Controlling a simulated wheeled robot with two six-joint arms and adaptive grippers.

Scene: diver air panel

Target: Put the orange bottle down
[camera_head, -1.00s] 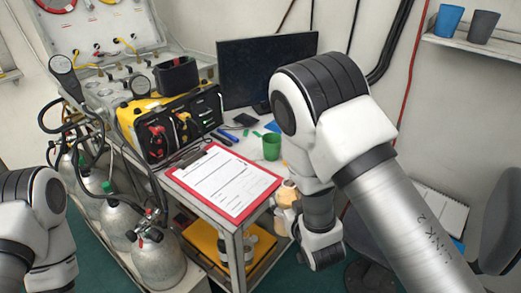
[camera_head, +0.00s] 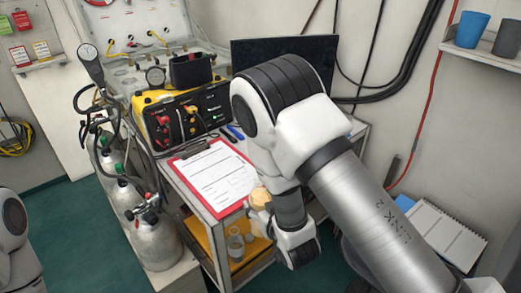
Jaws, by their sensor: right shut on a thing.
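The orange bottle (camera_head: 259,197) shows as a pale orange top just right of the clipboard's corner, beside the table's front edge. My right gripper (camera_head: 266,214) is mostly hidden behind my own right wrist and is shut on the bottle. The bottle's lower part is hidden, and I cannot tell whether it touches anything below. My left gripper is out of view; only a part of my left arm shows at the lower left edge.
The table holds a red clipboard (camera_head: 215,178), a yellow-black case (camera_head: 182,118) and a monitor (camera_head: 284,62). Clear jars (camera_head: 235,244) stand on the yellow lower shelf. Gas cylinders (camera_head: 153,240) stand at left. My right arm hides the table's right part.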

